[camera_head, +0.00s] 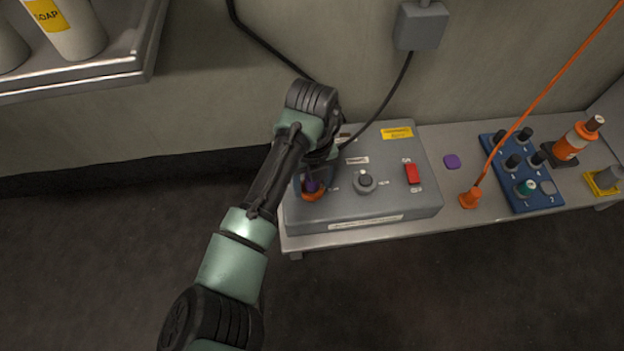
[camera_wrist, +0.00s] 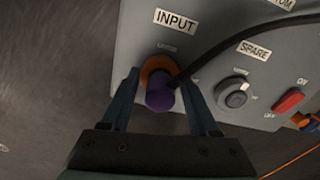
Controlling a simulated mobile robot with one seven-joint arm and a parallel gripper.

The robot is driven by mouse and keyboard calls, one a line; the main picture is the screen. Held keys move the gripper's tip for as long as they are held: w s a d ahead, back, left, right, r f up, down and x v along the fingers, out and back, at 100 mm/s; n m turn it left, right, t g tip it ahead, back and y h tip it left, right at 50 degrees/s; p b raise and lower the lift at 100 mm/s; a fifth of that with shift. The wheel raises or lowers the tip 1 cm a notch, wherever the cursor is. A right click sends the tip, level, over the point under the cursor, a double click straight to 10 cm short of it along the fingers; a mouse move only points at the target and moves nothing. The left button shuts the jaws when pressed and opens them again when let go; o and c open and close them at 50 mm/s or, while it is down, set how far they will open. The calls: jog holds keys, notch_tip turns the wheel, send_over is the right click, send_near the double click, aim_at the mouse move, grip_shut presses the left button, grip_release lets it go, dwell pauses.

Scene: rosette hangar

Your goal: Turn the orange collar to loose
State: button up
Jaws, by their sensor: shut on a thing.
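The orange collar (camera_head: 314,195) sits at the left front of a grey box, around the base of a purple plug (camera_head: 311,184). In the wrist view the collar (camera_wrist: 153,67) shows as an orange ring below the INPUT label, with the purple plug (camera_wrist: 160,95) and its black cable in front of it. My gripper (camera_wrist: 163,82) has one finger on each side of the collar and is shut on it. In the head view my wrist hides part of the collar and plug. The small print by the collar is too blurred to read.
The grey box (camera_head: 400,205) carries a SPARE knob (camera_head: 365,182) and a red switch (camera_head: 411,174) right of the collar. A black cable arcs from a wall box (camera_head: 421,27).

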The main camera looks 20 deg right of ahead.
jog(key=shift+r+n+p, duration=0.15)
jog(key=shift+n+p, duration=0.15)
jog(key=shift+p, duration=0.3)
jog(key=shift+r+p, duration=0.1)
jog(key=shift+p, duration=0.35)
jog(key=n+p, duration=0.2)
jog(key=p, duration=0.1)
jog(key=shift+s+r+p, duration=0.1)
jog(key=shift+r+p, duration=0.05)
jog(key=shift+p, duration=0.25)
jog(key=n+p, duration=0.7)
jog(key=n, duration=0.1)
jog(key=n+p, duration=0.1)
jog(key=n, duration=0.1)
jog(key=shift+f, duration=0.3)
jog(key=n+p, duration=0.1)
jog(key=n, duration=0.4)
jog(key=shift+a+f+p, duration=0.1)
jog(key=shift+p, duration=0.25)
jog(key=shift+n, duration=0.3)
